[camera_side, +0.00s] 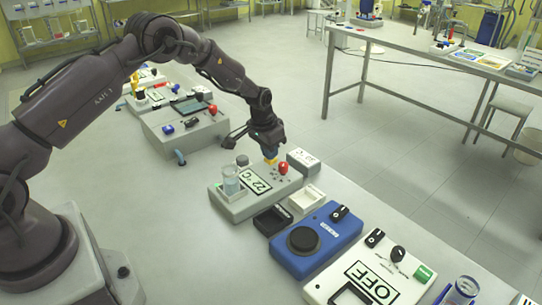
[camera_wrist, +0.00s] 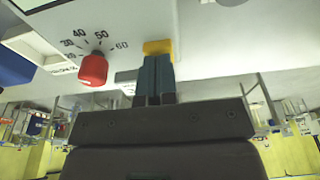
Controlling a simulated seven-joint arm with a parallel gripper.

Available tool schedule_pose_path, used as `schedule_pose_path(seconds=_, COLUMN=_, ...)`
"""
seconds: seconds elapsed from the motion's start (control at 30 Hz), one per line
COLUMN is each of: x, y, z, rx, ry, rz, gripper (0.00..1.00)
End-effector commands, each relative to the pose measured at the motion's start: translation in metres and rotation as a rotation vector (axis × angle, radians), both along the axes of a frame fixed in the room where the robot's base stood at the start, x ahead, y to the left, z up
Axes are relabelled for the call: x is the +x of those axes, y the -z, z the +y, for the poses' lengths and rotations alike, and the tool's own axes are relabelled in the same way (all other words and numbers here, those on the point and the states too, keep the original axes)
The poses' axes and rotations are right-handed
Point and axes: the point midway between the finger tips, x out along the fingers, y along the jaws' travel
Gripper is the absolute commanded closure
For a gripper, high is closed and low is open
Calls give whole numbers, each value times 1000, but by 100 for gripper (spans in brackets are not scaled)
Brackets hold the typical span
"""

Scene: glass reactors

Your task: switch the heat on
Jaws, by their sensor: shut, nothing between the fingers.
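The hotplate (camera_side: 226,207) is a light grey box with a display (camera_side: 255,181) that reads 22 °C. A beaker (camera_side: 231,184) of pale blue liquid stands on its left end. A red knob (camera_side: 283,168) sits at its far edge; in the wrist view the red knob (camera_wrist: 93,70) has a printed scale with 30 to 60 around it. My gripper (camera_side: 271,157) points down beside the knob, apart from it. In the wrist view my gripper (camera_wrist: 157,60) has its blue fingers together. A yellow piece (camera_wrist: 158,47) shows at their tips; I cannot tell whether it is part of the fingers or the panel.
A grey box (camera_side: 303,161) stands close to the right of the hotplate. A white device (camera_side: 358,262) shows OFF. Another instrument (camera_side: 172,141) stands beyond.

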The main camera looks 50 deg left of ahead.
Motion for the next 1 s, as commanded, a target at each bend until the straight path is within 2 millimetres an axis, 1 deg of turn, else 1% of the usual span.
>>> schedule_pose_path(seconds=0.07, x=0, y=2, z=0, rx=0, ry=0, rz=0, gripper=100)
schedule_pose_path(seconds=0.17, x=0, y=-2, z=0, rx=0, ry=0, rz=-1, gripper=100)
schedule_pose_path(seconds=0.3, x=1, y=-15, z=0, rx=0, ry=0, rz=-3, gripper=100)
schedule_pose_path(seconds=0.47, x=0, y=-24, z=0, rx=0, ry=0, rz=-1, gripper=100)
schedule_pose_path(seconds=0.8, x=0, y=-58, z=0, rx=1, ry=0, rz=-1, gripper=100)
schedule_pose_path(seconds=1.0, x=0, y=-69, z=0, rx=0, ry=0, rz=0, gripper=100)
